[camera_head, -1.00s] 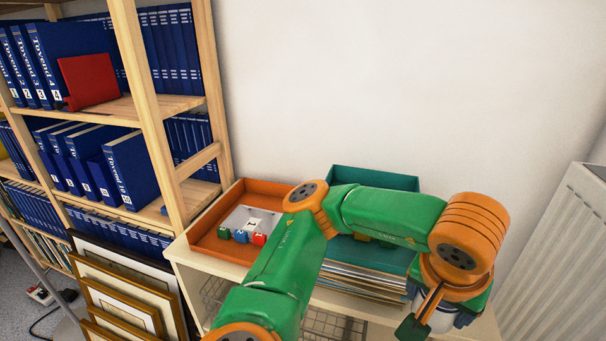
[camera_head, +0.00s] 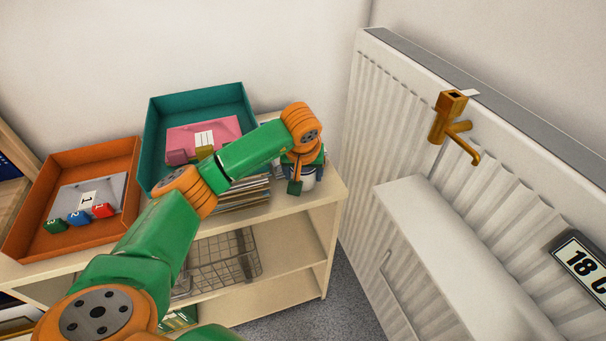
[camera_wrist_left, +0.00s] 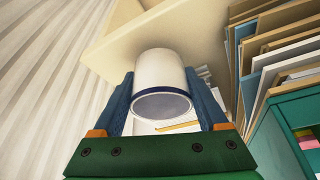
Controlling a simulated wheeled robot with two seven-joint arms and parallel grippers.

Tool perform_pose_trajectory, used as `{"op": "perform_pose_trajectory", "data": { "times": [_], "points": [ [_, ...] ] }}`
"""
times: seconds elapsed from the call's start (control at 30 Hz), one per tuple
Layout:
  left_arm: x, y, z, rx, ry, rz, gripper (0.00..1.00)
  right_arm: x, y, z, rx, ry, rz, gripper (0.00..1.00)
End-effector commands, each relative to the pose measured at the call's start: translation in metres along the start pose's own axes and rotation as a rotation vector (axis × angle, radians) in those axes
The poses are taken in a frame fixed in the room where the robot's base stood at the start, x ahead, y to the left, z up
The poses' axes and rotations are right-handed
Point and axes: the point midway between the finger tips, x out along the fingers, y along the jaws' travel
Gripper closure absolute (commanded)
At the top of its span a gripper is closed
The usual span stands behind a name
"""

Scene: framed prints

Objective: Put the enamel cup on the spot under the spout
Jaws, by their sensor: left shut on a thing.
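The white enamel cup (camera_wrist_left: 160,70) with a dark blue rim is between the two fingers of my left gripper (camera_wrist_left: 160,90) in the left wrist view, and the gripper is shut on it. In the head view the left gripper (camera_head: 302,170) is at the right end of the shelf top, and the cup is mostly hidden behind it. A brass-coloured spout (camera_head: 452,122) sticks out from the white radiator on the right. Below it is a white ledge (camera_head: 425,205), with nothing seen standing on its visible top. My right gripper is not in view.
An orange tray (camera_head: 110,150) with small coloured blocks and a teal tray (camera_head: 160,115) with pink paper stand on the wooden shelf unit (camera_head: 325,200). A stack of flat folders (camera_head: 245,195) lies beside the cup. A gap with grey floor separates shelf and radiator. A number plate (camera_head: 582,268) is at far right.

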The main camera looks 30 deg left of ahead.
Motion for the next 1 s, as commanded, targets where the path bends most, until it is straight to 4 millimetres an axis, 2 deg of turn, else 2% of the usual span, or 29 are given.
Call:
{"op": "perform_pose_trajectory", "data": {
  "times": [0.1,0.43,0.47,0.5,0.53,0.83,1.0],
  "points": [
    [0.01,0.0,0.004,-0.001,0.0,0.001,0.86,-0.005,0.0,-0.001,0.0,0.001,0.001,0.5],
    [0.015,0.0,0.006,-0.001,0.003,0.002,0.86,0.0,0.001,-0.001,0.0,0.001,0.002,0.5],
    [0.014,0.0,0.006,-0.001,0.002,0.002,0.16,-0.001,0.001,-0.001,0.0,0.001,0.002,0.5],
    [0.013,0.0,0.006,-0.001,0.002,0.002,0.05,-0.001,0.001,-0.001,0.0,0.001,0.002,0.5],
    [0.013,0.0,0.006,-0.001,0.002,0.002,0.0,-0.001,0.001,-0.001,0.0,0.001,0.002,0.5],
    [0.007,0.0,0.004,-0.002,0.002,0.003,0.0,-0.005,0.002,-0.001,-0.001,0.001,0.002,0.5],
    [-0.025,0.0,0.003,0.001,0.008,0.004,0.0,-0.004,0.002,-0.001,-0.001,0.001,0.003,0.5]
  ]
}}
